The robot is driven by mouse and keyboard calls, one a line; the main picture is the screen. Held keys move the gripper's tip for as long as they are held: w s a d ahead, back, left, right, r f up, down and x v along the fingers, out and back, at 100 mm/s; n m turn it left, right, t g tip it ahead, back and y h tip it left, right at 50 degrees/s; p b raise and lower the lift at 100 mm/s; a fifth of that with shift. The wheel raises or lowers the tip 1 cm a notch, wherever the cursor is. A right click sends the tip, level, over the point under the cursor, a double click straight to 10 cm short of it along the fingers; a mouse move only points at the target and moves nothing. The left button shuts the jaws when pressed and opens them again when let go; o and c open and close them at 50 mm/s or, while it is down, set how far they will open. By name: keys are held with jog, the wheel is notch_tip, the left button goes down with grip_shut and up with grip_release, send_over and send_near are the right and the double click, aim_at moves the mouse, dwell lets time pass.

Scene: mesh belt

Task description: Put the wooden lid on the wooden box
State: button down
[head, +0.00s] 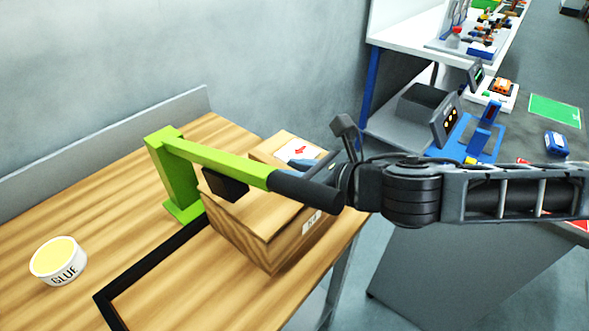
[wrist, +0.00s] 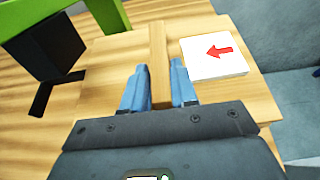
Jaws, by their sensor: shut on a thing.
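The wooden box (head: 290,244) stands on the wooden table, with a small label on its side. The wooden lid (head: 262,150) is a flat board at the box's top and carries a white card with a red arrow. In the wrist view the lid (wrist: 110,75) lies under my gripper (wrist: 158,85), whose blue fingers are shut on the lid's raised wooden bar (wrist: 158,60). In the head view my gripper (head: 312,167) is over the box, partly behind a black handle. I cannot tell whether the lid rests fully on the box.
A green clamp (head: 175,185) with a black handle (head: 305,190) and dark block (head: 225,185) reaches over the box, close to my gripper. A black frame (head: 150,265) lies on the table. A glue tub (head: 58,262) stands at left.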

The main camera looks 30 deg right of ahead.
jog(key=shift+f, duration=0.4)
dwell(0.3)
jog(key=c, duration=0.8)
grip_release()
jog(key=b+v, duration=0.1)
jog(key=v, duration=0.6)
jog(key=shift+s+r, duration=0.15)
jog(key=shift+s, duration=0.2)
jog(key=shift+d, duration=0.1)
